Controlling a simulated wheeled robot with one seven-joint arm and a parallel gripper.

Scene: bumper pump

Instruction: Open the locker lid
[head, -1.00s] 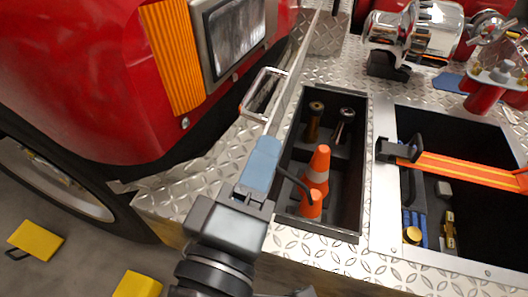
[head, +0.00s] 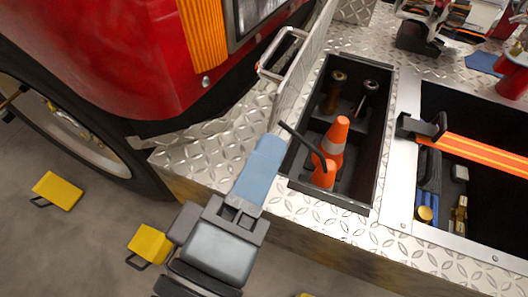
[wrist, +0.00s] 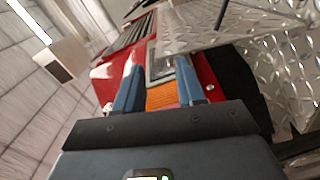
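The locker (head: 375,150) is an open dark compartment in the diamond-plate deck. Its lid (head: 303,72) stands raised along the compartment's left side, seen nearly edge-on, with a metal handle (head: 282,52) on its left face. A thin dark bar (head: 302,144) runs from near the lid's lower end into the compartment. My gripper (head: 266,145) is at the lid's near lower end, with blue fingers; whether it touches the lid is unclear. In the wrist view, the fingers (wrist: 159,80) are apart with nothing between them. Lid-like diamond plate (wrist: 205,25) shows above right there.
Orange cones (head: 333,140) and two cylindrical tools stand in the locker. A second open bay (head: 408,190) with an orange strap lies to the right. The red truck body (head: 110,70) is close on the left. Yellow chocks (head: 58,190) lie on the floor.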

